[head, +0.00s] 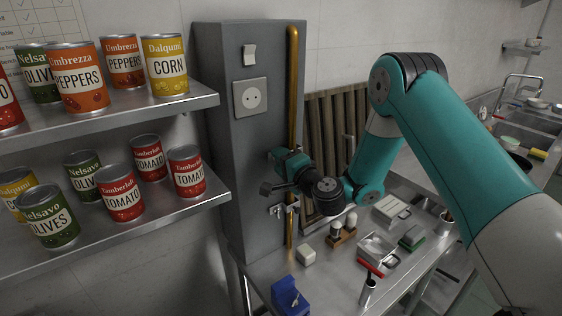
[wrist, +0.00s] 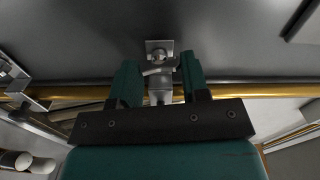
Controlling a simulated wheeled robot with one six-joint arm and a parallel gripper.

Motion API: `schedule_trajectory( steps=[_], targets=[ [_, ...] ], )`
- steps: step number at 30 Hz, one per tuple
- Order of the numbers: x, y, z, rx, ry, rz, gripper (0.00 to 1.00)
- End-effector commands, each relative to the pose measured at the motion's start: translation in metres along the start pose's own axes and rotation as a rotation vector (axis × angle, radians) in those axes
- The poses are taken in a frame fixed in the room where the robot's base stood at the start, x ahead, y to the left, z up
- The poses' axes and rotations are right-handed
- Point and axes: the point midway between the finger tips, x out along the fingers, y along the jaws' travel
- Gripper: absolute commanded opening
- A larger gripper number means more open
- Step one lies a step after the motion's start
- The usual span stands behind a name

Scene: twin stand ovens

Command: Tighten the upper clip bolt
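A brass pipe (head: 292,75) runs up the front of a grey cabinet. My gripper (head: 279,170) is at the pipe about halfway up, above a metal lower clip (head: 283,209). In the wrist view the pipe (wrist: 85,93) runs sideways. The upper clip (wrist: 158,46) shows there on the grey face, with its bolt (wrist: 158,71) between the two fingers of my gripper (wrist: 161,72). The fingers are apart, one on each side of the bolt, and seem not to press on it. My gripper hides the upper clip in the head view. The lower clip is at the left edge (wrist: 22,92) of the wrist view.
Shelves (head: 110,228) with several cans stand at the left. A socket (head: 250,97) and a switch (head: 249,54) are on the cabinet above my gripper. A steel counter (head: 325,275) below holds shakers (head: 351,219), a blue block (head: 290,297) and a red-handled tool (head: 369,270).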

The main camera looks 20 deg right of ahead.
Motion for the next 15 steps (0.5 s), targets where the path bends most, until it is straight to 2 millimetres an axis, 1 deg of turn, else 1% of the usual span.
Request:
schedule_trajectory(
  steps=[2,9,15],
  targets=[
    [0.0000,0.0008,0.0010,0.011,-0.001,0.001,0.18],
    [0.0004,0.0010,0.0022,0.159,-0.004,0.001,0.18],
    [0.0004,0.0004,0.0027,0.182,-0.005,0.002,0.18]
  ],
)
